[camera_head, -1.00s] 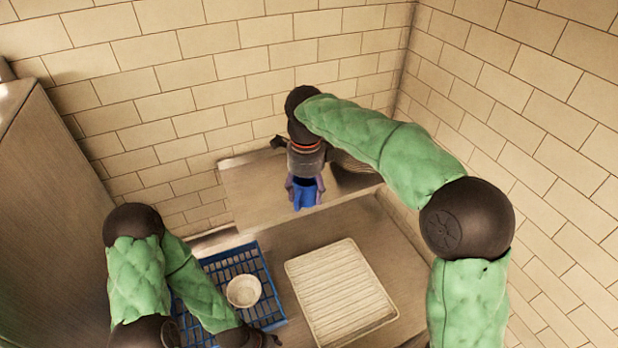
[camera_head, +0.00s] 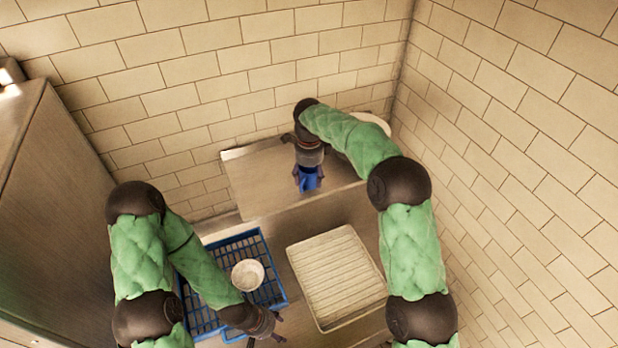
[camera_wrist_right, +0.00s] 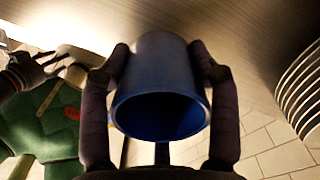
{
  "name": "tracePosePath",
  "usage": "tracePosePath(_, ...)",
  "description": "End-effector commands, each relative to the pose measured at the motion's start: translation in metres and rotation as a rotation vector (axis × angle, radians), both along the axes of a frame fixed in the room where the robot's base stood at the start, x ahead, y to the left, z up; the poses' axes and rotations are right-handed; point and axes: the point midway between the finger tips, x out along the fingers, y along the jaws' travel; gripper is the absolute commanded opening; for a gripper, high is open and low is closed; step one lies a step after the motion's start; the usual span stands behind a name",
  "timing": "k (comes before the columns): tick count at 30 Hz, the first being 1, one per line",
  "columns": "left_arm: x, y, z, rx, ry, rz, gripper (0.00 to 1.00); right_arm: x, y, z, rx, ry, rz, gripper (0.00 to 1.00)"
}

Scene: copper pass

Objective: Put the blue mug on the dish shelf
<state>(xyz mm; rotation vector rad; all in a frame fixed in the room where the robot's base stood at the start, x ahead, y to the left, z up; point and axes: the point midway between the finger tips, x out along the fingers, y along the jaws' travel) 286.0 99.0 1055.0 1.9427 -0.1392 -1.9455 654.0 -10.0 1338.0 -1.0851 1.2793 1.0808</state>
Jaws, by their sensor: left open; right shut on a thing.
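The blue mug (camera_head: 308,180) is held in my right gripper (camera_head: 309,176) over the front part of the dish shelf (camera_head: 250,182). In the right wrist view the mug (camera_wrist_right: 160,75) sits between the two fingers (camera_wrist_right: 160,55), one on each side, its dark mouth facing the camera. I cannot tell whether the mug touches the shelf. My left gripper (camera_head: 277,328) is open and low in the head view, near the front right corner of the blue rack.
A blue rack (camera_head: 193,318) holds a white bowl (camera_head: 247,275). A ribbed white mat or tray (camera_head: 335,275) lies right of it. Plates (camera_head: 375,121) stand at the shelf's back right, partly behind my right arm; they show in the wrist view (camera_wrist_right: 300,90). The shelf's left part is clear.

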Motion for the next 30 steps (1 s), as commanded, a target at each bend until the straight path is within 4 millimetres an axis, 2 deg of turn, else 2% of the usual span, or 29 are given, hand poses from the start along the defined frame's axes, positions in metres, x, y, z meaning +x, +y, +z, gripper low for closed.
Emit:
tracePosePath(1, 0.000, 0.000, 0.008, 0.000, 0.000, 0.000, 0.56, -0.001, -0.001, -0.004, -0.001, 0.004, 0.000, 0.20)
tracePosePath(4, 0.000, 0.000, 0.013, 0.000, -0.001, 0.000, 0.56, -0.001, 0.000, -0.013, 0.000, 0.001, -0.001, 0.20)
tracePosePath(17, 0.000, 0.000, 0.009, 0.000, -0.001, 0.000, 0.56, -0.001, 0.000, -0.023, 0.000, 0.000, -0.001, 0.20)
tracePosePath(18, 0.000, 0.000, 0.009, 0.000, 0.000, 0.000, 0.56, -0.001, 0.000, -0.023, -0.001, 0.001, 0.000, 0.67)
tracePosePath(20, 0.000, 0.000, 0.009, 0.000, 0.000, 0.000, 0.56, -0.001, 0.000, -0.023, -0.001, 0.001, 0.000, 0.84)
tracePosePath(30, 0.000, 0.000, 0.010, 0.000, -0.001, 0.000, 0.56, -0.001, 0.000, -0.022, -0.001, 0.001, 0.000, 0.85)
